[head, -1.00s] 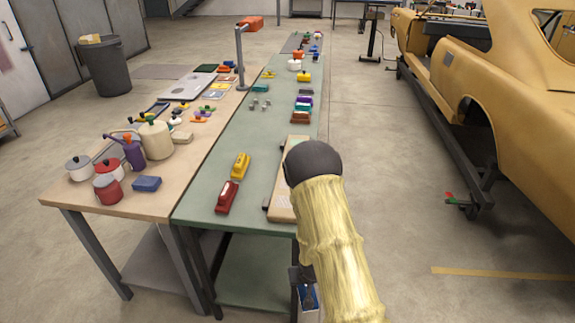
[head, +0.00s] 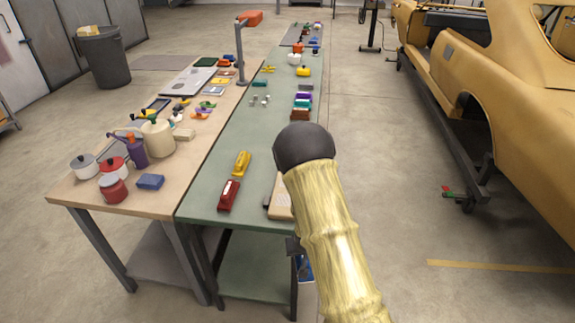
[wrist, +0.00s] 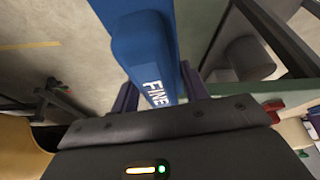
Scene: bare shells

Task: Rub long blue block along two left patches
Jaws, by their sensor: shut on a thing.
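My gripper (wrist: 162,92) is shut on a long blue block (wrist: 147,55) with white "FINE" lettering in the wrist view. The dark purple fingers sit on either side of it. In the head view a small part of the blue block (head: 305,269) shows low, beside the green table's front right corner; my arm hides most of the gripper there. A pale wooden board (head: 280,199) lies at the table's right front edge, mostly behind my arm. I cannot make out any patches on it.
The green table (head: 227,150) holds a red block (head: 228,196) and a yellow block (head: 241,163) left of the board. Pots and jugs crowd the wooden table (head: 95,192) at left. A yellow car body (head: 480,85) stands right, with open floor between.

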